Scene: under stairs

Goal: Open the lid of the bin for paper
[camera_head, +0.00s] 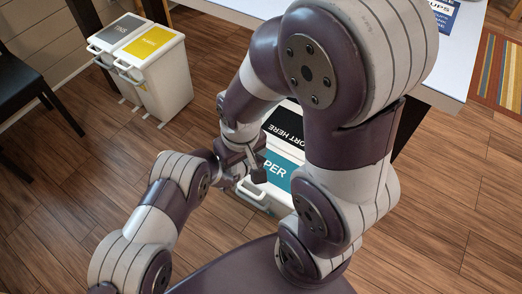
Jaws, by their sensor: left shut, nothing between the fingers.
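The paper bin (275,170) is a white bin below me in the middle, with a teal lid panel on which the letters "PER" show. The lid looks closed. A pale handle (249,196) sticks out at its front left. My arms hide much of the bin. My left gripper (238,160) is at the left edge of the bin and is shut with nothing in it. My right gripper (258,176) is close by, in front of the teal panel. The two grippers overlap in the picture. I cannot tell whether the right one is open or touches the lid.
A black sign panel (284,130) reading "ORT HERE" is behind the teal panel. Two white bins with a grey lid (120,29) and a yellow lid (150,42) stand at upper left, by a dark chair (25,75). A white table (455,85) is behind. The wooden floor (440,210) is clear at right.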

